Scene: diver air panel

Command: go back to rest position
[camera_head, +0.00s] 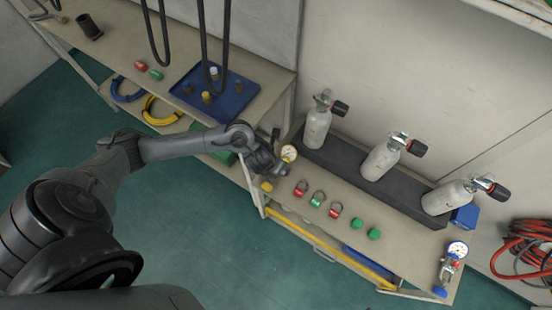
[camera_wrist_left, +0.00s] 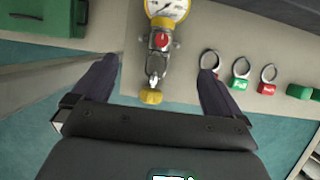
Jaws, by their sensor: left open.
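My left arm reaches in from the left in the head view, and its gripper (camera_head: 273,168) is over the near left end of the right bench (camera_head: 400,255). In the left wrist view the two dark fingers of this gripper (camera_wrist_left: 158,70) stand wide apart and empty. A gauge assembly (camera_wrist_left: 158,45) with a yellow-rimmed dial, a red part and a yellow knob lies in the picture between the fingers, and no finger visibly touches it. Its dial also shows in the head view (camera_head: 289,153), where the gripper partly hides the rest. My right gripper is not in view.
Three grey cylinders (camera_head: 380,162) stand in a dark rack behind the bench top. Red and green padlocks (camera_head: 318,198), green pieces (camera_head: 374,234) and a second gauge (camera_head: 457,250) lie along the front. A left bench holds a blue tray (camera_head: 238,100) under hanging hoses.

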